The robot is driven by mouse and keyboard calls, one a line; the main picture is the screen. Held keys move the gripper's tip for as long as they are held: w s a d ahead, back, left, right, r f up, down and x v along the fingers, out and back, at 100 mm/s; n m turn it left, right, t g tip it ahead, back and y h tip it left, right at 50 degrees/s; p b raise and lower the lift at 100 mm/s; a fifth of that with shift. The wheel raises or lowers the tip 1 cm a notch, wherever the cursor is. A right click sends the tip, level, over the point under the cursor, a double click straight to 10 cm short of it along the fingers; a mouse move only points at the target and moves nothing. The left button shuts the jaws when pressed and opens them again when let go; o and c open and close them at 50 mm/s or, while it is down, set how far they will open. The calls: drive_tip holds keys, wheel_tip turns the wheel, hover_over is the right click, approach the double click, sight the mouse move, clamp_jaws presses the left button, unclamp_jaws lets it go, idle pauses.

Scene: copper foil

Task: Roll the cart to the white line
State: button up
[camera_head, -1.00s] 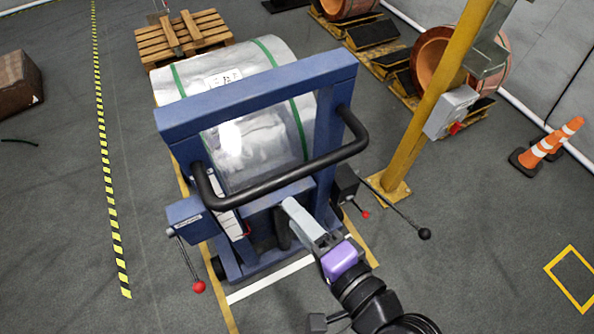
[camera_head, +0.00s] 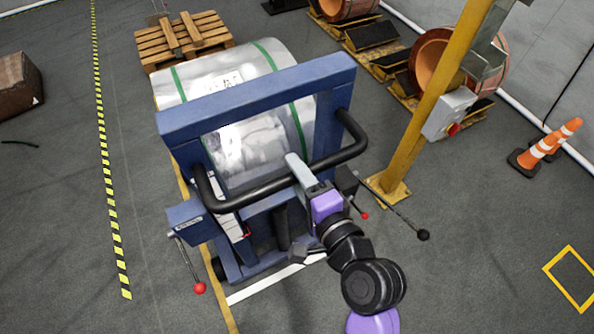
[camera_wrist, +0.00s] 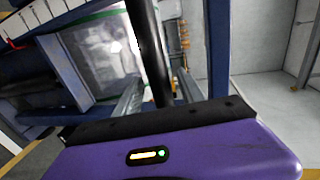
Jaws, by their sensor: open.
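The cart (camera_head: 250,95) is a blue frame with a black push handle (camera_head: 255,188), bearing a large wrapped coil (camera_head: 215,72) with green straps. The white line (camera_head: 270,281) lies on the floor at the cart's near end, partly hidden by the cart and my arm. My gripper (camera_head: 298,168) is open at the right part of the handle. In the wrist view the black handle bar (camera_wrist: 147,45) runs between the two fingers of my gripper (camera_wrist: 158,88), which are not closed on it.
Yellow floor lines (camera_head: 184,188) flank the cart. Red-knobbed levers (camera_head: 199,287) stick out at its sides. A yellow post (camera_head: 430,105) with a grey box stands close on the right. A pallet (camera_head: 183,40) lies behind the coil.

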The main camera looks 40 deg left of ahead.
clamp_jaws()
drive_tip(key=shift+f, duration=0.1)
idle(1.4)
